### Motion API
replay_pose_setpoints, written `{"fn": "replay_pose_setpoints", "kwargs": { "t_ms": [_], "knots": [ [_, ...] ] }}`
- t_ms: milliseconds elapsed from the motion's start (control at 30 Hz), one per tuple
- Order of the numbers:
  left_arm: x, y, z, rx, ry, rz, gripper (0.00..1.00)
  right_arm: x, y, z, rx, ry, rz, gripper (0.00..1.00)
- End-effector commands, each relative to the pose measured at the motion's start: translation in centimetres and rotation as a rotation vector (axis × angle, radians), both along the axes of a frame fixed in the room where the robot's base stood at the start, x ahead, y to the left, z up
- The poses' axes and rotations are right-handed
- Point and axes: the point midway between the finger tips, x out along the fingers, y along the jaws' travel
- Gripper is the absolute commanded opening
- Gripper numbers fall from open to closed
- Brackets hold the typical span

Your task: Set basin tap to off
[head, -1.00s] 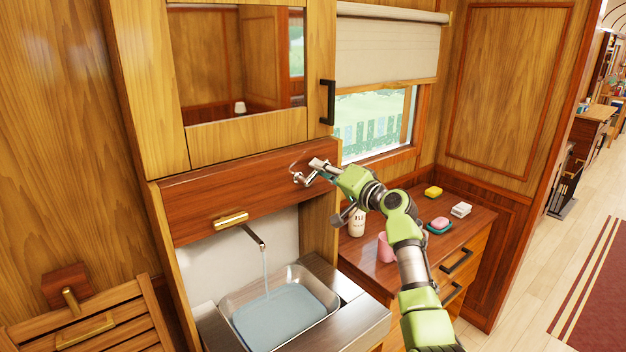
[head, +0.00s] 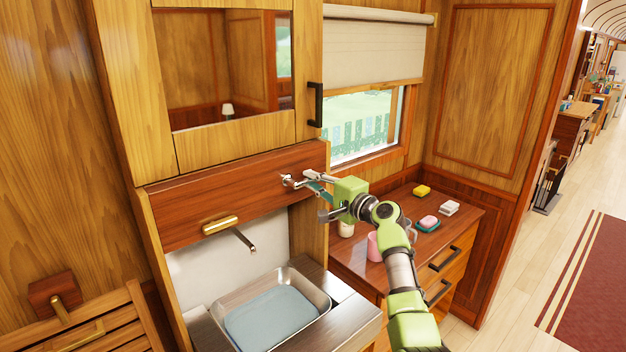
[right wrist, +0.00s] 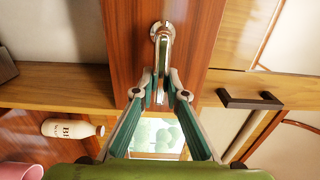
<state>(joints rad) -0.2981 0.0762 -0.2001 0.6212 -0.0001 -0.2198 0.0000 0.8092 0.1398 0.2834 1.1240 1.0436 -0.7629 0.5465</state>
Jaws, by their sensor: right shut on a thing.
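The basin tap handle (head: 288,181) is a small chrome lever on the reddish wood panel above the basin. In the right wrist view the chrome lever (right wrist: 162,45) reaches down from its round mount to between my fingertips. My right gripper (head: 314,182) is shut on the lever; its green-padded fingers (right wrist: 164,92) flank the lever's end. The spout (head: 244,241) hangs under the panel with no stream of water below it. The metal basin (head: 318,288) has a blue-grey surface inside that looks like standing water. My left gripper is not in view.
A mirror cabinet with a black handle (head: 318,104) is above. Open floor lies at right.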

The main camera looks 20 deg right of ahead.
Motion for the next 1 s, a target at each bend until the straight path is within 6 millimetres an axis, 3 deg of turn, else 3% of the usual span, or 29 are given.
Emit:
{"fn": "replay_pose_setpoints", "kwargs": {
  "t_ms": [400, 433, 500, 1000],
  "knots": [
    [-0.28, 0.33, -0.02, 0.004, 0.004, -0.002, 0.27, 0.01, 0.01, -0.2, 0.014, 0.006, 0.0, 0.0],
    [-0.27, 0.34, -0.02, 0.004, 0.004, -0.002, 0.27, 0.01, 0.01, -0.2, 0.014, 0.006, 0.0, 0.18],
    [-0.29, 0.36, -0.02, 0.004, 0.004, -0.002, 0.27, 0.01, 0.01, -0.2, 0.013, 0.006, 0.0, 0.31],
    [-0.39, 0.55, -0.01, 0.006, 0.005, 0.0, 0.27, -0.96, -0.48, -0.15, 0.008, 0.003, -0.002, 0.31]
  ]
}}
